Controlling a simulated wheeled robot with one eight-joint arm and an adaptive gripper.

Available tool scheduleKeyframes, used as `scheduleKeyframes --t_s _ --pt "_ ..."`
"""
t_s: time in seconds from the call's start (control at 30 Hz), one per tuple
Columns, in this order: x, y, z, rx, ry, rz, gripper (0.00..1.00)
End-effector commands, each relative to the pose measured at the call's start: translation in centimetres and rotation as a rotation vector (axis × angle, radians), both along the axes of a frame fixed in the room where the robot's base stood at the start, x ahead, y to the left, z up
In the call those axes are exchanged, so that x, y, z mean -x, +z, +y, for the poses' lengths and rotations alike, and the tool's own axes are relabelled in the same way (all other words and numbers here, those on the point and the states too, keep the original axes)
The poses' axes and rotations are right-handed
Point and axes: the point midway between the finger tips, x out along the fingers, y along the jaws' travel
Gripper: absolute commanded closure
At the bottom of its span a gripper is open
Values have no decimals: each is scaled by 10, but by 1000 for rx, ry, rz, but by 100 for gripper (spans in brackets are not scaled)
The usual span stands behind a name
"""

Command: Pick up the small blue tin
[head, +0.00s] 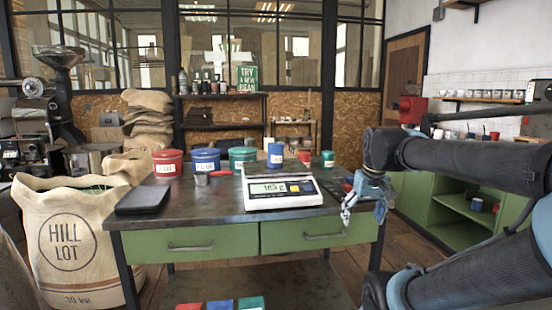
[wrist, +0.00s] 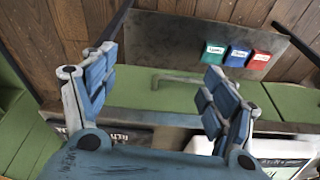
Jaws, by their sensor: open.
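My gripper (head: 362,211) is open and empty, pointing down beside the bench's right front corner. It is to the right of the tin, nearer the camera and lower in the picture. In the wrist view my gripper's fingers (wrist: 160,65) are spread with nothing between them. That view looks down past the bench's front edge; part of the scale (wrist: 275,150) shows at lower right, and the tin is not seen.
Large red (head: 168,163), blue (head: 206,160) and green (head: 242,157) tins stand left of the scale. Small red (head: 304,157) and green (head: 328,159) tins stand right. A metal scoop (head: 202,179) and black pad (head: 144,200) lie left. Labelled coloured items (wrist: 237,57) lie on the lower shelf.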

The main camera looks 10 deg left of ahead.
Motion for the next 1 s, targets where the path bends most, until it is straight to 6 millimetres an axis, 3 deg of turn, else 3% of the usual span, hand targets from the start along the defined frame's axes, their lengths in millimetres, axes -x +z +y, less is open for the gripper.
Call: scheduleKeyframes --t_s 0.1,0.5,0.8,1.0 --pt "-35 46 22 -13 72 -14 22" --pt "-139 177 114 -56 302 -60 22" --pt "-203 256 200 -91 468 -96 22" --pt "-226 288 244 -108 546 -112 22"
